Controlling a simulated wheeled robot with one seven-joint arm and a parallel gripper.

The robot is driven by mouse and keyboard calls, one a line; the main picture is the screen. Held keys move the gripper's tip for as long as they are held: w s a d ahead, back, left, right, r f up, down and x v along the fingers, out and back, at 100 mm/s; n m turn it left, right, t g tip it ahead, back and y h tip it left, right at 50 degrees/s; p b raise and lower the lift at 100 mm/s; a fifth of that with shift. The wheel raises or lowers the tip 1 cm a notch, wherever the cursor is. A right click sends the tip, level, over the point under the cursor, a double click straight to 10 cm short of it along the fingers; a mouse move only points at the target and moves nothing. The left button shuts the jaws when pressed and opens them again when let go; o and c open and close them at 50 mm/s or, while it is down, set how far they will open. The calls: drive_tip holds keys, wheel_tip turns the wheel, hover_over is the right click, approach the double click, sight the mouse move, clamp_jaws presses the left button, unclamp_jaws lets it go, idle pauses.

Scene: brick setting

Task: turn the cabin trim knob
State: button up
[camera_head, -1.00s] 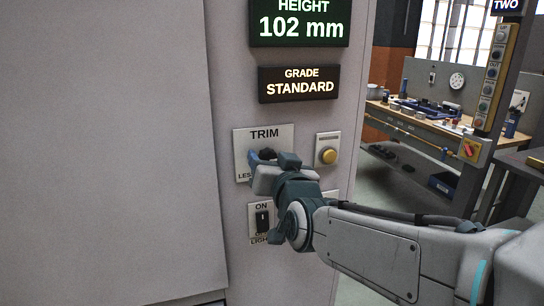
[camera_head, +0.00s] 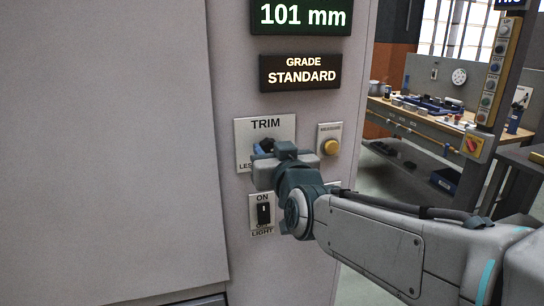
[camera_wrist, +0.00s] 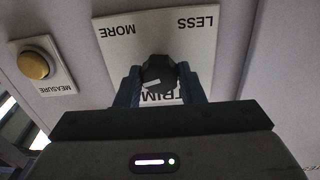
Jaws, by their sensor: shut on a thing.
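The trim knob (camera_wrist: 158,73) is dark and faceted with a light pointer mark. It sits on a pale plate (camera_head: 284,128) lettered TRIM, LESS and MORE. My gripper (camera_wrist: 157,85) is shut on the knob, with one blue finger on each side of it in the wrist view. In the head view my gripper (camera_head: 265,148) partly hides the knob and the lower part of the plate. The green height display (camera_head: 301,16) above reads 101 mm.
A display (camera_head: 300,73) below it reads GRADE STANDARD. A yellow measure button (camera_head: 331,147) is close to the right of the trim plate. A light switch (camera_head: 263,214) is below. A large pale panel (camera_head: 105,150) fills the left. A workbench (camera_head: 425,120) stands behind at right.

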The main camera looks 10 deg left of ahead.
drive_tip(key=n+b, duration=0.1)
drive_tip(key=n, duration=0.2)
drive_tip(key=shift+b, duration=0.4)
drive_tip(key=shift+n+b, duration=0.5)
drive_tip(key=shift+n, duration=0.4)
drive_tip(key=shift+r, duration=0.1)
drive_tip(key=o, duration=1)
drive_tip(key=shift+s, duration=0.1)
